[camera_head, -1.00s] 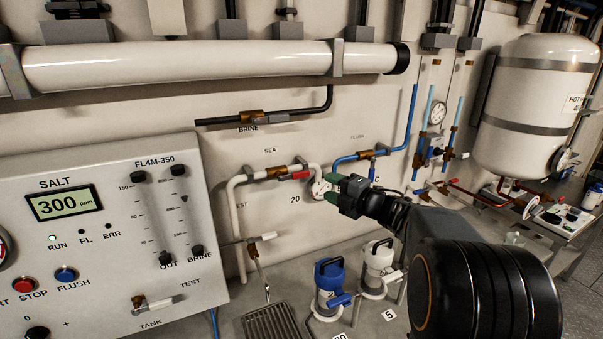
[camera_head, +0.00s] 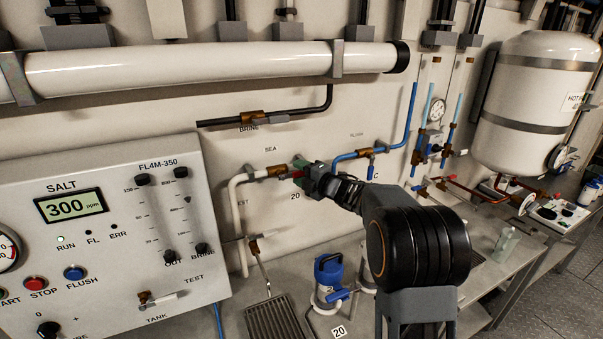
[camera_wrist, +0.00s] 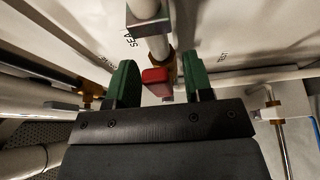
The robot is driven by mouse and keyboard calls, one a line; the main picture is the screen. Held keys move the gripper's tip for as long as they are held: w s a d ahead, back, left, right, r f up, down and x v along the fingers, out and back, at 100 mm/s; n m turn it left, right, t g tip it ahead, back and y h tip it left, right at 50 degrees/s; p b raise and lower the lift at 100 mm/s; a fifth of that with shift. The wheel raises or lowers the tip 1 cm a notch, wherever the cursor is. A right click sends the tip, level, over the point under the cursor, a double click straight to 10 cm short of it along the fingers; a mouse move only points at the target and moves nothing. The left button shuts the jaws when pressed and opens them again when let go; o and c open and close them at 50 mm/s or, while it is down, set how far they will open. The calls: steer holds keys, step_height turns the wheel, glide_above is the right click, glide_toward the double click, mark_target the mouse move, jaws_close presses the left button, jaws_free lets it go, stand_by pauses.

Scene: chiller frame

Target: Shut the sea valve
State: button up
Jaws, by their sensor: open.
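The sea valve is a brass body (camera_head: 276,171) on the white pipe below the SEA label, with a red handle (camera_wrist: 157,77). In the head view my gripper covers most of the handle. My gripper (camera_head: 301,172) is at the valve, its two green fingers apart. In the wrist view the red handle's end shows in the gap between the open fingers of my gripper (camera_wrist: 158,75), with space on both sides. I cannot tell whether a finger touches it. Part of the brass body is hidden behind the handle.
A blue pipe with a valve (camera_head: 365,153) runs just right of my gripper. A dark pipe with the brine valve (camera_head: 252,118) is above. The SALT control panel (camera_head: 110,235) stands at left. A blue-topped filter housing (camera_head: 328,272) stands below on the bench.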

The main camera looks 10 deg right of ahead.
steer(key=shift+c, duration=0.4)
jaws_close()
steer(key=shift+f, duration=0.1)
